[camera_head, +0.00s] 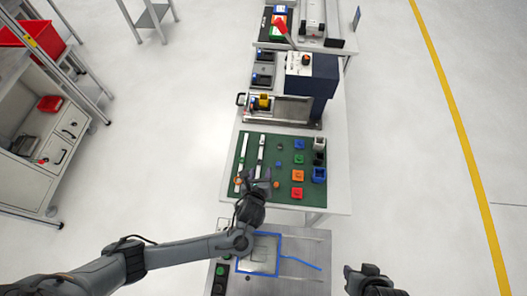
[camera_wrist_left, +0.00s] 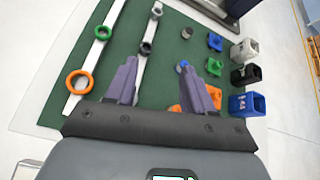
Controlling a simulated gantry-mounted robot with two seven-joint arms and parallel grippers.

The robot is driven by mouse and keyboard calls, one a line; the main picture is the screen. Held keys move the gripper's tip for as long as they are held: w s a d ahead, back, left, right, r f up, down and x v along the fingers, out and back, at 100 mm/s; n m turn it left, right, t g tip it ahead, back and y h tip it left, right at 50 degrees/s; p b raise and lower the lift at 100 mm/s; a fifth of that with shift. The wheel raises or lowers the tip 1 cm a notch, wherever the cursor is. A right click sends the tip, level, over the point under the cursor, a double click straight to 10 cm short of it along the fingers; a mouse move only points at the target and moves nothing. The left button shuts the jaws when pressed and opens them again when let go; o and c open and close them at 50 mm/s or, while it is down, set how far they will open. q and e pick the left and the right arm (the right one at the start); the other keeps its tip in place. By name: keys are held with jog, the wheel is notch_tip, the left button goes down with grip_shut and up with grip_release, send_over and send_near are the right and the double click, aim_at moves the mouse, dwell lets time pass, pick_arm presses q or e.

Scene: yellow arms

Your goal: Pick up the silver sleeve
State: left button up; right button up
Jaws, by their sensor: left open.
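My left gripper (camera_head: 258,178) is open over the front left of the green mat (camera_head: 312,152). It also shows in the left wrist view (camera_wrist_left: 172,72) with its two fingers wide apart and nothing held. A grey ring (camera_wrist_left: 157,8), the most silver-looking piece, sits at the far end of the second white bar (camera_wrist_left: 148,65), beyond the fingers. A black ring (camera_wrist_left: 146,47) sits nearer on the same bar. I cannot tell for certain which piece is the silver sleeve. My right gripper (camera_head: 364,276) is at the lower right, away from the mat; its jaws are unclear.
Another white bar carries an orange ring (camera_wrist_left: 79,82) and a green ring (camera_wrist_left: 103,32). Blue, green and orange blocks (camera_head: 297,175) and grey, black and blue sockets (camera_head: 319,175) stand to the right. A machine (camera_head: 311,72) stands behind the mat.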

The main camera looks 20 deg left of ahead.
aim_at(262, 143)
pick_arm(q)
jog(key=w+m, duration=0.1)
jog(key=w+a+f+t+b, duration=0.1)
jog(key=w+a+m+b, duration=0.1)
jog(key=w, duration=0.1)
jog(key=shift+a+f+m+t+y, duration=0.1)
jog(key=shift+f+m+t+y, duration=0.2)
jog(key=shift+y, duration=0.1)
jog(key=b+x, duration=0.1)
jog(key=x, duration=0.3)
jog(key=shift+w+a+r, duration=0.1)
jog(key=shift+w+r, duration=0.05)
jog(key=shift+b+x, duration=0.85)
jog(key=shift+x, duration=2.3)
jog(key=shift+a, duration=0.15)
pick_arm(e)
notch_tip(262, 143, down, 6)
jog(key=shift+r, duration=0.1)
pick_arm(q)
jog(key=shift+c, duration=0.4)
grip_shut()
